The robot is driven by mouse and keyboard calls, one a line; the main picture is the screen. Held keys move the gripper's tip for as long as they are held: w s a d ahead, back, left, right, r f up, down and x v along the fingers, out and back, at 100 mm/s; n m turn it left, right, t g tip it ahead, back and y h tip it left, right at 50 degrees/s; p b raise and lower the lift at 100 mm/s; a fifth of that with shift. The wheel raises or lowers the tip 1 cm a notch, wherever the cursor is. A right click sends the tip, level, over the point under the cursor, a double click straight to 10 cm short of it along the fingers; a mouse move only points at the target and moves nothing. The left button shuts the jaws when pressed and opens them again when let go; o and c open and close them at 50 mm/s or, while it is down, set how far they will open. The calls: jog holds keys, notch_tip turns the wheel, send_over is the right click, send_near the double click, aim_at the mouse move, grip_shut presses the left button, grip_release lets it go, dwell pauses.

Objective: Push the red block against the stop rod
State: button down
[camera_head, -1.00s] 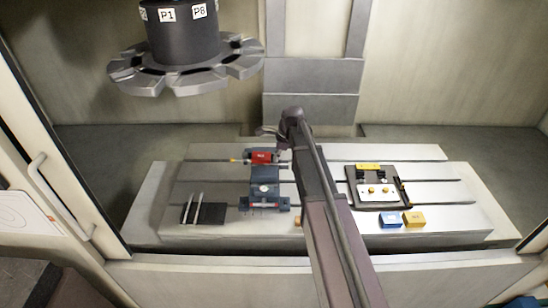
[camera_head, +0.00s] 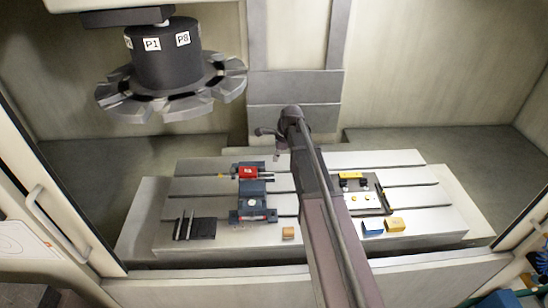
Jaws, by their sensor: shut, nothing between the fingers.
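The red block (camera_head: 248,171) lies in a dark holder at the back of the blue vise (camera_head: 252,200), on the left half of the slotted table. The stop rod is too small to make out clearly at the block's left end, and I cannot tell whether block and rod touch. My gripper (camera_head: 276,146) is small and partly hidden by my arm's end. It appears above and to the right of the red block, apart from it, with its fingers shut and empty.
A tool carousel (camera_head: 170,95) hangs upper left.

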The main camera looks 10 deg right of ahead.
jog(key=shift+p+v, duration=0.95)
jog(key=shift+v, duration=0.35)
jog(key=shift+s, duration=0.1)
jog(key=s+a+f+n+h+b, duration=0.1)
jog(key=s+f+n+b, duration=0.4)
jog(key=s+n, duration=0.5)
jog(key=s+a+f+n+h+b, duration=0.2)
jog(key=s+a+f+n+b, duration=0.2)
jog(key=s+n, duration=0.6)
jog(key=s+f+b, duration=0.2)
jog(key=s, duration=0.1)
jog(key=shift+f+g, duration=0.3)
jog(key=shift+f, duration=0.05)
